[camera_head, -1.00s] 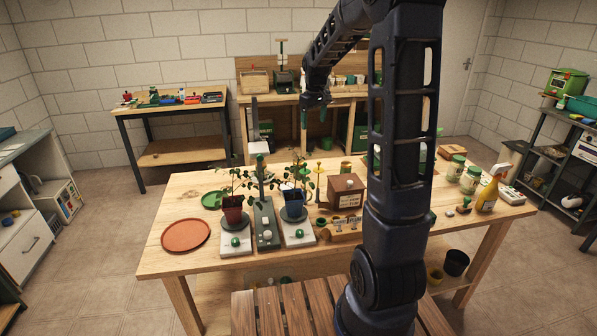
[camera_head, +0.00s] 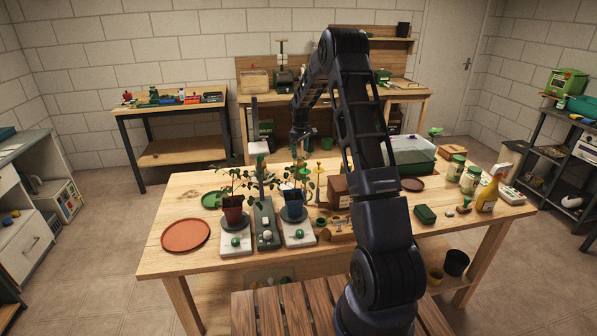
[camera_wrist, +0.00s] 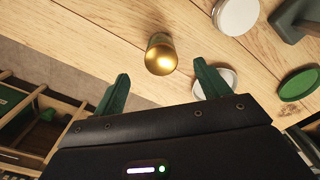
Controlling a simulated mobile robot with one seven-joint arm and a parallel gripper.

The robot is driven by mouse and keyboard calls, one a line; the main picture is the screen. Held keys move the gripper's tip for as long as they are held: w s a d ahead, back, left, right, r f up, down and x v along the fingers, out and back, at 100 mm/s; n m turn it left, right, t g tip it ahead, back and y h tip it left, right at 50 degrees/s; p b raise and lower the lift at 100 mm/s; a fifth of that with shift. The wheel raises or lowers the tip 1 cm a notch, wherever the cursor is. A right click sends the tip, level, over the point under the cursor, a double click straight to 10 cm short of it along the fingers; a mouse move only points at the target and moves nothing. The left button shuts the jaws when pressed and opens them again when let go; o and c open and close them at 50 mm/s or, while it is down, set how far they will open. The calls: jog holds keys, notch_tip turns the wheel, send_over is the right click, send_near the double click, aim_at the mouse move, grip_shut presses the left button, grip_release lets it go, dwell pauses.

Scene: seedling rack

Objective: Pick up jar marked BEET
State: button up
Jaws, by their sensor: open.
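Two glass jars with pale labels and green lids stand at the right end of the wooden table in the head view: a rear jar (camera_head: 455,169) and a front jar (camera_head: 470,181). The writing on both is too small to read, so I cannot tell which is marked BEET. My gripper (camera_head: 300,135) is at the table's far side, well to the left of both jars. In the wrist view my gripper (camera_wrist: 163,88) has its green fingers apart with nothing between them. No jar with a readable label shows there.
Potted plants (camera_head: 232,212) stand on scales at the table's left half.

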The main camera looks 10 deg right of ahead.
aim_at(300, 162)
notch_tip(300, 162, down, 6)
jog(key=shift+w, duration=0.15)
jog(key=shift+w+a+f, duration=0.1)
jog(key=shift+a+f, duration=0.05)
jog(key=shift+f, duration=1.2)
jog(key=shift+w+a+f, duration=0.1)
jog(key=shift+a+f, duration=0.05)
jog(key=shift+f, duration=1.15)
jog(key=c, duration=1.1)
